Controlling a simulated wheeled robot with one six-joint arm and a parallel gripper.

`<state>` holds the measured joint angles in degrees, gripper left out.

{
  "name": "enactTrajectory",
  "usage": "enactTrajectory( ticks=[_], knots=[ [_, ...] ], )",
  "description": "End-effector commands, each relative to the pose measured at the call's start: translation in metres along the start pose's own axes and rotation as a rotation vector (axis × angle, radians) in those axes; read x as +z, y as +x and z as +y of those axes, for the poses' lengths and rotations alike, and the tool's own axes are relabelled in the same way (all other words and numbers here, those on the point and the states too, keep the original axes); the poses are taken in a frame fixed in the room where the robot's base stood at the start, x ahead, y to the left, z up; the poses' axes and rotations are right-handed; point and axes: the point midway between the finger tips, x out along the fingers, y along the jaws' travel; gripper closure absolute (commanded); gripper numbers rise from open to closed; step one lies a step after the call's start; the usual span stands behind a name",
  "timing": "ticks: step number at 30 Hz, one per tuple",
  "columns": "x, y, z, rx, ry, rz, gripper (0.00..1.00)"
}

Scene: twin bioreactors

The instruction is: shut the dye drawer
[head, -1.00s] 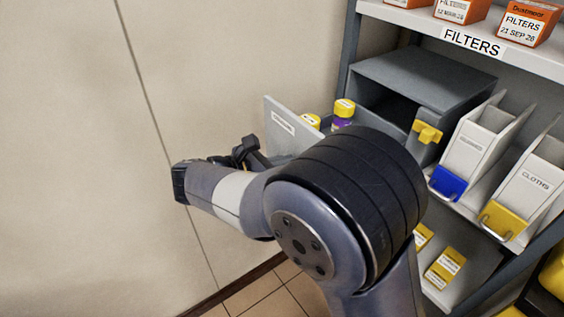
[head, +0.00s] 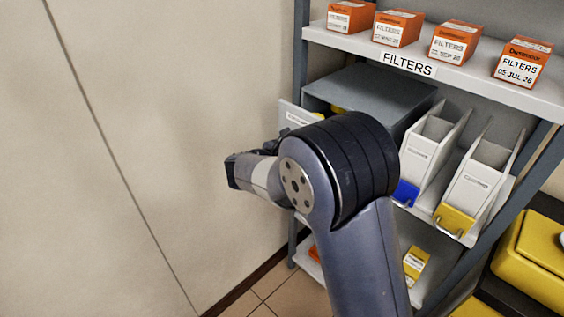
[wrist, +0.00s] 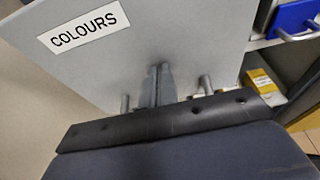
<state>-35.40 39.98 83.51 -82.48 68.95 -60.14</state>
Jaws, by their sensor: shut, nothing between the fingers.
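The dye drawer (head: 297,115) is a grey drawer whose front stands a little way out of its grey cabinet (head: 375,90). Its front fills the top of the wrist view, with a white label reading COLOURS (wrist: 84,28). Two short metal handle posts show on it, one on each side of my fingers. My gripper (wrist: 160,84) is shut and empty, its tips at the drawer front between the posts; they look to be touching it. In the head view my arm hides the lower part of the drawer and most of my gripper.
Grey bins with a blue front (head: 406,192) and a yellow front (head: 455,220) stand right of the cabinet. Orange filter boxes (head: 397,28) line the shelf above. A plain wall (head: 130,130) is on the left.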

Motion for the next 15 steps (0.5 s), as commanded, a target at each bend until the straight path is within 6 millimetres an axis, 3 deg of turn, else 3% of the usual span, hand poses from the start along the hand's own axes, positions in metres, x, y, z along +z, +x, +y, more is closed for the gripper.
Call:
enactTrajectory(
  ticks=[6,15],
  knots=[
    [0.015,0.046,-0.001,-0.003,0.002,-0.001,1.0],
    [0.025,0.078,0.0,-0.001,0.002,-0.001,1.0]
  ],
)
